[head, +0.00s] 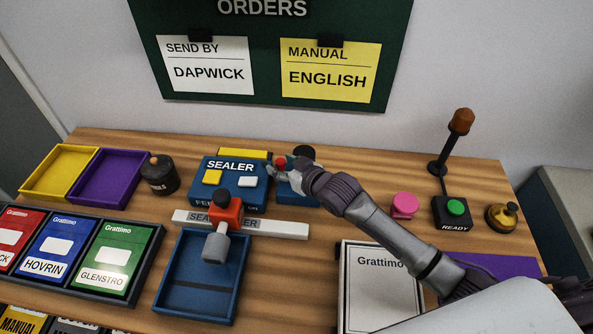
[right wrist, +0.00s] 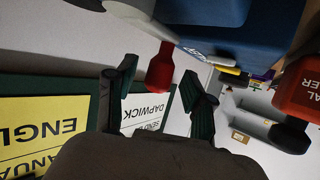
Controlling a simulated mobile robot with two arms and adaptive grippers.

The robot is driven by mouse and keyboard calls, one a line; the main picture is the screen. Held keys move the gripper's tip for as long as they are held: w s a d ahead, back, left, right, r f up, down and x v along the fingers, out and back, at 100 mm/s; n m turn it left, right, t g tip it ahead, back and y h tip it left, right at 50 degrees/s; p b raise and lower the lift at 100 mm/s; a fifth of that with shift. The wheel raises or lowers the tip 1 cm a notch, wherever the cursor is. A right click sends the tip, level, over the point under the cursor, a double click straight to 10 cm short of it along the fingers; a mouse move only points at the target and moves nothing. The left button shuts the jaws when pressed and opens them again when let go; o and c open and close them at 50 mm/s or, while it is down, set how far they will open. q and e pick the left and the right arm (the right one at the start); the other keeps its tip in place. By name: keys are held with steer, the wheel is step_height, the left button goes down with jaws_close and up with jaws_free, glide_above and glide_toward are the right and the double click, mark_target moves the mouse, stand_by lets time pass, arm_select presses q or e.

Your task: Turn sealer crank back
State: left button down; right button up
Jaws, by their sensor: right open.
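The blue sealer box (head: 232,184) stands at the back middle of the table in the head view, with a yellow and a white button on top. The crank's red knob (head: 281,161) shows at its right, next to my right gripper (head: 284,167). In the right wrist view the red knob (right wrist: 160,68) hangs from a pale grey arm (right wrist: 140,22), and it appears between the open fingertips of my right gripper (right wrist: 160,90). I cannot tell whether they touch it. The gripper hides part of the crank in the head view. My left gripper is not in view.
A dark pot (head: 160,178), pink piece (head: 404,206), green READY button (head: 456,207) and orange-topped lamp post (head: 461,121) stand around. Bare wood shows between them.

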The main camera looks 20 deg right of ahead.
steer(key=v, duration=1)
steer(key=shift+s+d+r, duration=0.15)
steer(key=shift+s+r, duration=0.1)
